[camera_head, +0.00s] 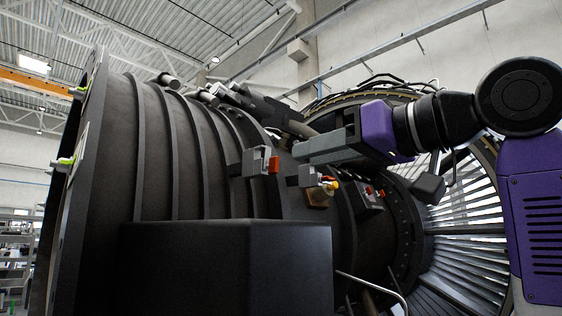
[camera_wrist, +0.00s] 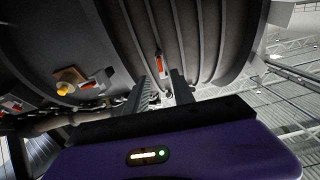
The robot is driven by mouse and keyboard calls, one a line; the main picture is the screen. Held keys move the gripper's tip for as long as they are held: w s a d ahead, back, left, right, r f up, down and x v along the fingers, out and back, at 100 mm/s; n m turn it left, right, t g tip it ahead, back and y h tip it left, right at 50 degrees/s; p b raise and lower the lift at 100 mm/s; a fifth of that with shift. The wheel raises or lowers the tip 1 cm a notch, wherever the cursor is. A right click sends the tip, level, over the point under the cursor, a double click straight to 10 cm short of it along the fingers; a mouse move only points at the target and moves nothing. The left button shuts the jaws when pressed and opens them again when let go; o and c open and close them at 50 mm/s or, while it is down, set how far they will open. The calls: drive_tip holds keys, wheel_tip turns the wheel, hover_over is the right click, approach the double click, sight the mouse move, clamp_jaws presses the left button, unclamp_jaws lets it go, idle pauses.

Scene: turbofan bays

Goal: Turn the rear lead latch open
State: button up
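Several small latch fittings sit on the dark engine casing; I cannot tell which is the rear lead latch. One grey box with a red-orange part (camera_head: 262,161) is left of my gripper (camera_head: 300,149). A similar red-and-white fitting (camera_wrist: 161,66) shows in the wrist view, ahead of and between my fingers (camera_wrist: 163,84). Another fitting with red tips (camera_head: 370,196) is to the right, below the gripper. My gripper is purple with grey fingers. The fingers are apart in the wrist view, with nothing between them, and no contact with a latch shows.
A brass block with a yellow knob (camera_head: 319,196) sits below the fingers; it also shows in the wrist view (camera_wrist: 68,85). Dark tubes (camera_head: 262,108) run above the gripper. A dark box (camera_head: 225,265) fills the lower front. Silver vanes (camera_head: 465,260) are at right.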

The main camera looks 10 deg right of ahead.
sight(278, 163)
drive_tip(key=p+x, duration=0.3)
drive_tip(key=x, duration=0.4)
drive_tip(key=shift+w+a, duration=0.25)
drive_tip(key=shift+w, duration=0.05)
clamp_jaws()
